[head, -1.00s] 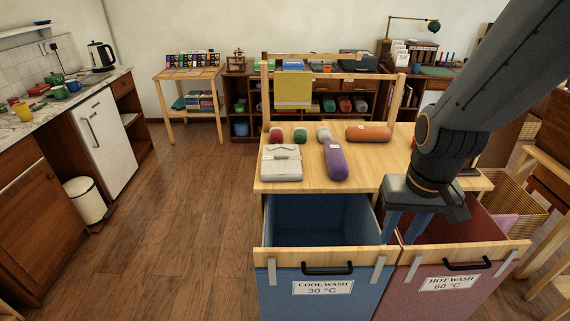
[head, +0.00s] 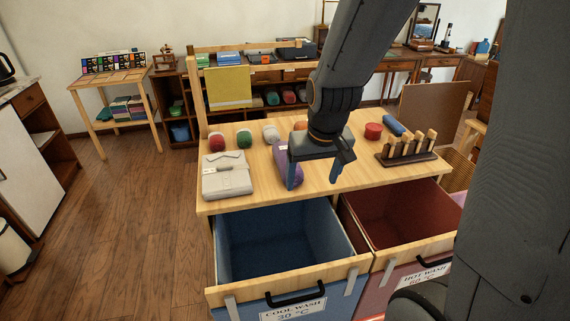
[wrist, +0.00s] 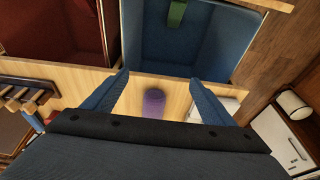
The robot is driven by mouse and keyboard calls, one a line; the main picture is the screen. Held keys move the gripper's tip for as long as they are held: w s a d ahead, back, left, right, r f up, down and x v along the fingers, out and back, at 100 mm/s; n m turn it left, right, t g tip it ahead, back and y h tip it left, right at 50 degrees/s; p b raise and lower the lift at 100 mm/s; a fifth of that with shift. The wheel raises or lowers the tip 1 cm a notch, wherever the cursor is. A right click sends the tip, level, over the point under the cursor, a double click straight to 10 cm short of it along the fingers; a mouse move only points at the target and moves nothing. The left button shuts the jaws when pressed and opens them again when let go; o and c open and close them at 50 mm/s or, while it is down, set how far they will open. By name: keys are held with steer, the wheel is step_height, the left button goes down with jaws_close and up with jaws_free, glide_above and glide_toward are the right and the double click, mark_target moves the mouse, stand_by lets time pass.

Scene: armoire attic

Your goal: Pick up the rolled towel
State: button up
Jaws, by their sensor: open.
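A purple rolled towel (head: 283,152) lies on the wooden worktop, partly hidden behind my gripper in the head view. In the wrist view the purple roll (wrist: 153,103) shows between my fingers, further down than the fingertips. My gripper (head: 313,174) is open and empty above the worktop near its front edge, with one finger in front of the purple roll. Its fingers also show spread in the wrist view (wrist: 160,78). An orange roll (head: 300,126) lies behind, mostly covered by my gripper. I cannot tell the exact height between fingers and towel.
A grey folded item (head: 227,176) lies left on the worktop (head: 245,200). Small red, green and white rolls stand behind it. A dark rack with wooden pegs (head: 407,150) is at right. Open blue (head: 280,235) and red (head: 395,210) bins stand below; a green item (wrist: 176,12) is in the blue one.

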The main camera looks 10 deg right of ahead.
steer(key=w+f+t+b, duration=0.1)
steer(key=w+f+b, duration=0.1)
steer(key=w, duration=0.5)
steer(key=w+f+t+b, duration=0.1)
steer(key=w+f+b, duration=0.1)
steer(key=w, duration=0.5)
steer(key=w+f+t+b, duration=0.1)
steer(key=w+f+b, duration=0.1)
steer(key=w, duration=0.5)
steer(key=shift+f+t, duration=0.3)
steer(key=shift+f, duration=0.05)
steer(key=shift+p+x, duration=0.4)
steer(key=shift+x, duration=3.4)
steer(key=shift+a, duration=0.1)
steer(key=shift+r, duration=0.1)
steer(key=c, duration=1.2)
step_height(320, 180, up, 10)
steer(key=shift+c, duration=0.2)
